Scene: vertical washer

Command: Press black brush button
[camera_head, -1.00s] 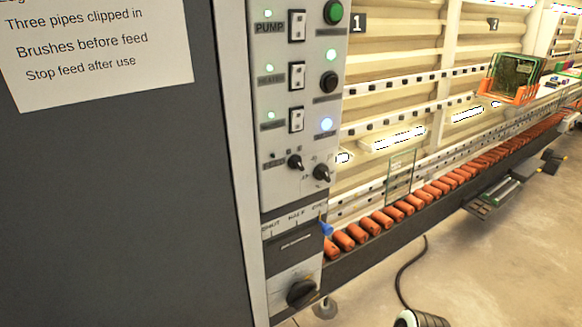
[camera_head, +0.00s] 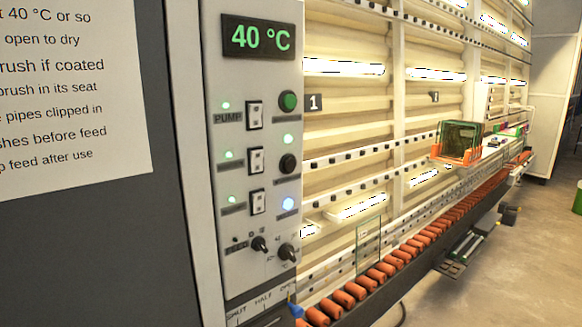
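The black brush button (camera_head: 288,163) is a round black push button on the grey control panel (camera_head: 232,283). It sits below a round green button (camera_head: 288,102) and above a lit blue-white light (camera_head: 288,204). A small green light glows just above the black button. The label beside it is too small to read. Neither of my grippers shows in the head view.
The panel also has a 40 °C display (camera_head: 258,37), rocker switches (camera_head: 255,115) and black knobs (camera_head: 260,244). A conveyor of orange rollers (camera_head: 390,266) runs right, with a glass pane (camera_head: 368,246) standing over it. An orange rack (camera_head: 457,147) stands farther back.

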